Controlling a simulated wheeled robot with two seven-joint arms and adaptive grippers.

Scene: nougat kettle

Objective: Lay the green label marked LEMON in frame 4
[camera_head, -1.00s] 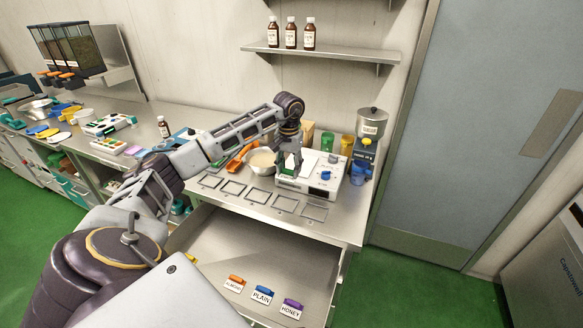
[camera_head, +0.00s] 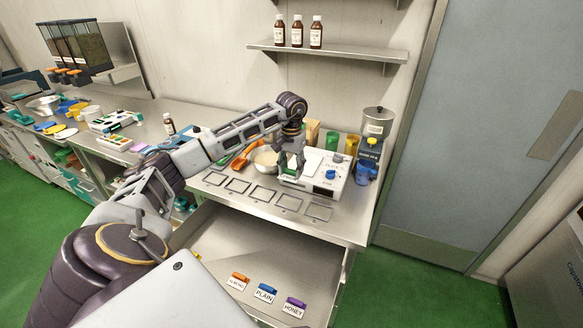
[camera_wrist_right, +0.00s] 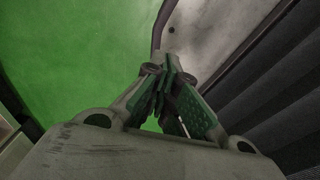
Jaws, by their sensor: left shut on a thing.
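My left gripper (camera_head: 290,171) is above the back of the counter, in front of the white scale-like device. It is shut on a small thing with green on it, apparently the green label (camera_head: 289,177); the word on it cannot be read. Several empty grey frames lie in a row along the counter. The fourth from the left (camera_head: 289,203) is just in front of and below the gripper; the frame numbers are too small to read. In the right wrist view my right gripper (camera_wrist_right: 170,72) has its fingertips together, with nothing visible between them, over green floor.
The open drawer holds an orange label (camera_head: 238,282), a blue PLAIN label (camera_head: 265,293) and a purple HONEY label (camera_head: 294,306). A blue cup (camera_head: 365,173) stands at the right.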

